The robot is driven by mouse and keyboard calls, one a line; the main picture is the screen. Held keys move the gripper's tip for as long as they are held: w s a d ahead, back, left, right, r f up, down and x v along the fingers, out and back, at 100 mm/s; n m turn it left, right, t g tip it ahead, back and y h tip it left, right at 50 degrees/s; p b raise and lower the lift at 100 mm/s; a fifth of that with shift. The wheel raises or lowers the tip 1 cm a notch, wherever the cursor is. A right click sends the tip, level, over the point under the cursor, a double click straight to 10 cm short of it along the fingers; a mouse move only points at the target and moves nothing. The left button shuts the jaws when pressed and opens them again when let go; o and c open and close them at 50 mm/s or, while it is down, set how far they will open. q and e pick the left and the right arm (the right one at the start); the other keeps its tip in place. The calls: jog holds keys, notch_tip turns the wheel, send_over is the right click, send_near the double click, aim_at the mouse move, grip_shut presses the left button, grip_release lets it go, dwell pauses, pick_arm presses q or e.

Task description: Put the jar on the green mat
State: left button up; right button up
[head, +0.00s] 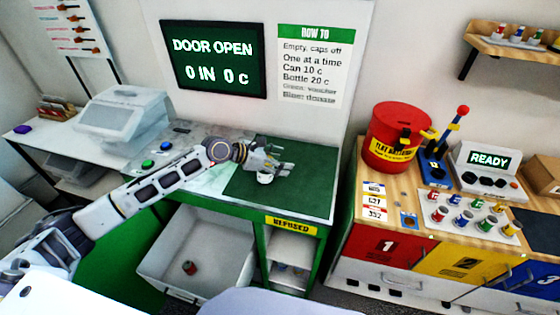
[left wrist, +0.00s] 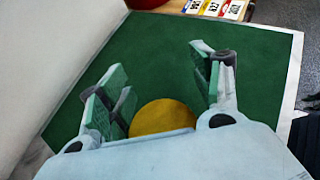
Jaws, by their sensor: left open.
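The jar (head: 265,179) shows as a small pale thing under my left gripper (head: 276,163) in the head view, over the green mat (head: 310,185). In the left wrist view its round yellow-brown lid (left wrist: 163,117) shows between the two spread fingers of my left gripper (left wrist: 152,72), partly hidden by the gripper body. The green mat (left wrist: 150,45) spreads beyond and around the fingers. The jar appears to stand upright on the mat, but its base is hidden in the wrist view. The left gripper is open, with gaps beside the lid. My right gripper is out of view.
A grey bin (head: 160,262) with a small can (head: 189,268) stands below the counter, beside a shelf marked REFUSED (head: 291,225). Right of a gap is a wooden-topped cabinet with a red bucket (head: 393,140) and several small cans. A wall screen (head: 213,60) reads DOOR OPEN.

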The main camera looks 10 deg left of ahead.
pick_arm(q)
jog(key=shift+s+a+f, duration=0.1)
jog(key=shift+s+a+r, duration=0.25)
jog(key=shift+a+r, duration=0.15)
jog(key=shift+a, duration=0.15)
jog(key=b+v, duration=0.1)
jog(key=v, duration=0.9)
jog(key=shift+r, duration=0.2)
jog(key=shift+a, duration=0.15)
dwell(0.3)
